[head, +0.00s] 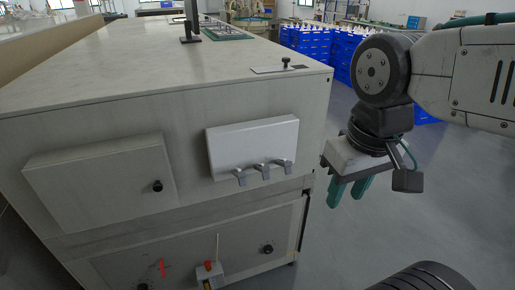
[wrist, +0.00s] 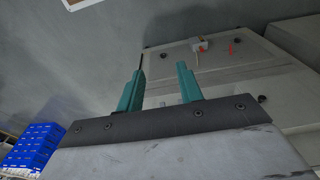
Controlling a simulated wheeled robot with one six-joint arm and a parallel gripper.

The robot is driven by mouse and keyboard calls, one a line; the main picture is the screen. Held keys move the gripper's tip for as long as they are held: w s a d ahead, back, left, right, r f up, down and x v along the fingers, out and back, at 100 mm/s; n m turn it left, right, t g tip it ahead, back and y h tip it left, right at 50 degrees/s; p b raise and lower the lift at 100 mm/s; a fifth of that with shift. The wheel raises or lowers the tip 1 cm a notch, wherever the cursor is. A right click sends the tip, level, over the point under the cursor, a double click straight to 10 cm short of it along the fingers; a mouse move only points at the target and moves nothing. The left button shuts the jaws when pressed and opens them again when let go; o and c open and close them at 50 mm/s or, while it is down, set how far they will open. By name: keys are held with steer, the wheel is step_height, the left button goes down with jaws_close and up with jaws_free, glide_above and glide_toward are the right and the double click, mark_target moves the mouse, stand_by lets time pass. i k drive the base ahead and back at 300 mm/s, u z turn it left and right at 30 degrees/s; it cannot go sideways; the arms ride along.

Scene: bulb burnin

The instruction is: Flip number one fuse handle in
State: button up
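A white fuse box (head: 252,145) is mounted on the front side of the large grey cabinet. Several grey fuse handles stick out along its lower edge: a left one (head: 240,177), a middle one (head: 263,171) and a right one (head: 285,165). I cannot read any numbers on them. My gripper (head: 347,194) hangs to the right of the cabinet, apart from the fuse box, with its teal fingers pointing down. In the wrist view the fingers (wrist: 160,74) are spread with nothing between them. The fuse handles are not clearly seen there.
The cabinet (head: 120,125) has a closed panel with a black knob (head: 157,186) at left. Below is a small box with a red knob (head: 208,266). A black knob (head: 286,62) stands on top. Blue crates (head: 308,42) stand behind. Floor right of the cabinet is clear.

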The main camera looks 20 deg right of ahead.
mark_target(282, 162)
steer(key=k, duration=0.5)
steer(key=u, duration=2.1)
steer(key=i, duration=0.6)
steer(key=z, duration=1.65)
